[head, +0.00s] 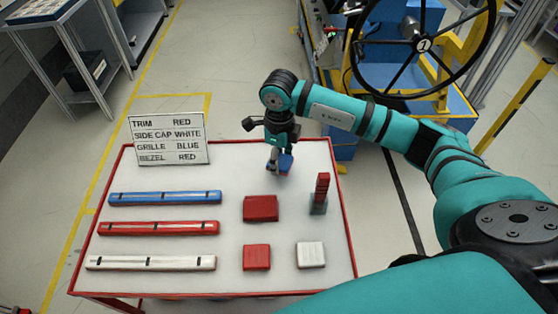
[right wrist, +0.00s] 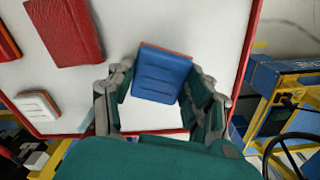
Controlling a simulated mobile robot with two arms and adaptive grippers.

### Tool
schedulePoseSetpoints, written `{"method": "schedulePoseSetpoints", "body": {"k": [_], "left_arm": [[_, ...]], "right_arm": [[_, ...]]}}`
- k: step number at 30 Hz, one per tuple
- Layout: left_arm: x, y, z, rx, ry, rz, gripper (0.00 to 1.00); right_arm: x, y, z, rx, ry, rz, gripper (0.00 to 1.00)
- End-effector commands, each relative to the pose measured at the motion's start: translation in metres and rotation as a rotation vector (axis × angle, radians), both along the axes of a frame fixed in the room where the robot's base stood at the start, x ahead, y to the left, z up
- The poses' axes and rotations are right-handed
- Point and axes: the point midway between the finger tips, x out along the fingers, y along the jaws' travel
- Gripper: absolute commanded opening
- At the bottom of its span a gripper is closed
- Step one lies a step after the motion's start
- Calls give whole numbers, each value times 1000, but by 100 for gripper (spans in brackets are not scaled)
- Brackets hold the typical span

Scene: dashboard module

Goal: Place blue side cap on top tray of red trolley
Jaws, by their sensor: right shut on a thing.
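The blue side cap (head: 286,162) is a small block held at the fingertips of my right gripper (head: 279,160). It also shows in the right wrist view (right wrist: 162,75), between the two fingers, with ribbed lines on its face and a thin orange-red edge. The red trolley's top tray (head: 230,180) is white with a red rim. The cap is over the tray's far part, right of the sign; whether it touches the surface I cannot tell. My left gripper is not in view.
A sign (head: 168,138) stands at the tray's back left. Blue (head: 165,198), red (head: 158,228) and white bars (head: 150,262) lie at left. Red blocks (head: 260,208), a white block (head: 311,255) and an upright red piece (head: 322,187) stand at right. A steering wheel (head: 420,42) is behind.

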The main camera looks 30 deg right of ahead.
Motion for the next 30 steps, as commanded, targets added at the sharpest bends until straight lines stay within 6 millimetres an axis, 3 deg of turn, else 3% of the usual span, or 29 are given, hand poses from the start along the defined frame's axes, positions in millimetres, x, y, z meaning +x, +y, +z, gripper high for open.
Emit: {"method": "schedulePoseSetpoints", "body": {"k": [2, 9, 20, 21, 26, 30], "left_arm": [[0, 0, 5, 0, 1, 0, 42], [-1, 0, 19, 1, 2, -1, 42], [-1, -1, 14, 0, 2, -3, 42], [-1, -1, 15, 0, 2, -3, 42], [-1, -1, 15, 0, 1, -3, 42], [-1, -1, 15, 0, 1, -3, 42]], "right_arm": [[8, -4, 0, 1, 1, -2, 20], [6, -3, -33, 1, 1, -1, 20], [6, -3, -40, 0, 0, 0, 20], [6, -3, -39, 0, 0, 0, 54], [6, -3, -38, 0, 0, 0, 75], [6, -3, -38, 0, 0, 0, 75]]}}
